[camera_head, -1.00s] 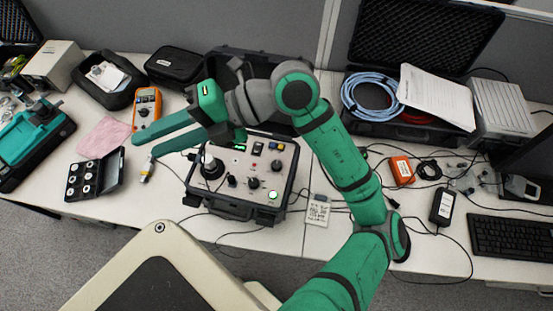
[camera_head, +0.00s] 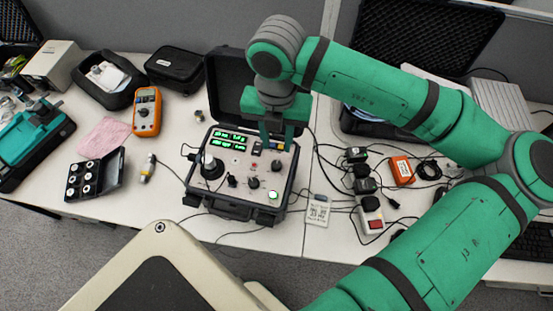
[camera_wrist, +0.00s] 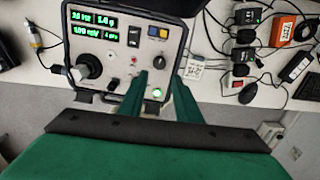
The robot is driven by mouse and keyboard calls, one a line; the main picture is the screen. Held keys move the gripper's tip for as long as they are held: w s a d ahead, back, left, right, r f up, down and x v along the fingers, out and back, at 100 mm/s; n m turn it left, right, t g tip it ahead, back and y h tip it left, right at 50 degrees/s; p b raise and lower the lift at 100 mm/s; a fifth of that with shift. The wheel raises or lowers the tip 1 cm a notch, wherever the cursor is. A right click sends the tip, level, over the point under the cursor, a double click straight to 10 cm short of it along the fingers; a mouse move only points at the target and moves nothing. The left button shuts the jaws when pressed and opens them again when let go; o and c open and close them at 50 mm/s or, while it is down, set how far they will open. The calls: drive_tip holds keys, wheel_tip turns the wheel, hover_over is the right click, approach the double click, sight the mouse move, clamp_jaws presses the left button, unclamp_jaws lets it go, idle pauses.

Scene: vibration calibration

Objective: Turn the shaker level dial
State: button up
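The control box (camera_head: 240,205) stands open on the bench, its panel facing up with lit green displays, switches and several dark knobs. One dark knob (camera_head: 276,166) is at the panel's right; it also shows in the wrist view (camera_wrist: 158,62), just beyond the gap between my fingertips. Another knob (camera_head: 253,183) is lower, near the lit green button (camera_head: 272,195). The labels are too small to tell which knob is the level dial. My gripper (camera_head: 277,136) is over the panel's right part, fingers apart and empty; it also shows in the wrist view (camera_wrist: 160,78).
A white cylinder with a black base (camera_head: 209,164) rises at the panel's left. The raised lid (camera_head: 232,85) stands behind the panel. A yellow-ended probe (camera_head: 147,168) and an orange multimeter (camera_head: 147,111) lie left. Power adapters and cables (camera_head: 364,185) lie right.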

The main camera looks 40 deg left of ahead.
sight(277, 164)
wheel_tip(277, 164, down, 10)
drive_tip(key=shift+f, duration=0.2)
drive_tip(key=shift+c, duration=0.4)
drive_tip(key=c, duration=0.7)
